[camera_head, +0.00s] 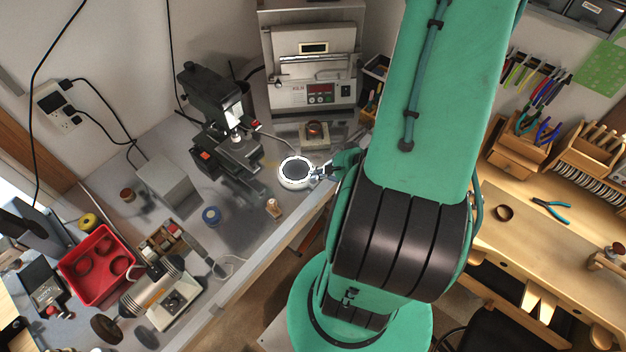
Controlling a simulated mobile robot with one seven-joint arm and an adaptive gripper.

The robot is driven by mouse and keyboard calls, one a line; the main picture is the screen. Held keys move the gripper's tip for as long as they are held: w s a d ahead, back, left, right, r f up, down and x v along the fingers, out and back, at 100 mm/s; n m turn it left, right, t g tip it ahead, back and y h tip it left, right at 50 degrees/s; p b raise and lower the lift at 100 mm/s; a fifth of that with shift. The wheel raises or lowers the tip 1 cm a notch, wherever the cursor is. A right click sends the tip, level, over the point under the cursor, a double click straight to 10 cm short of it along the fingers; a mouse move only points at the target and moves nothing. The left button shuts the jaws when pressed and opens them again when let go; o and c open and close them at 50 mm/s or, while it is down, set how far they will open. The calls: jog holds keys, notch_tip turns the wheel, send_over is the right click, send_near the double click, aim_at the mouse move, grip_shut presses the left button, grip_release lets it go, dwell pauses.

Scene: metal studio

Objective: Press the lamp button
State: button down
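A round white-rimmed thing with a dark centre (296,173) is on or just above the grey bench; its bright ring looks like a lamp, but I cannot be sure. No separate lamp button can be made out. My gripper (322,173) is small in view, at the right edge of this round thing. Whether it touches it, and whether its fingers are open or shut, I cannot tell. My green arm hides part of the bench's right side.
A dark bench machine (218,125) stands left of the round thing. A boxy machine with a button panel (319,95) stands behind. A wooden workbench (510,237) is at right.

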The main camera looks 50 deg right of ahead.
aim_at(316, 181)
jog(key=shift+f+b, duration=0.55)
jog(key=shift+b, duration=0.4)
dwell(0.5)
jog(key=shift+r, duration=0.6)
notch_tip(316, 181, up, 6)
jog(key=p, duration=0.2)
jog(key=shift+p, duration=0.3)
dwell(0.6)
jog(key=shift+a, duration=0.1)
dwell(0.5)
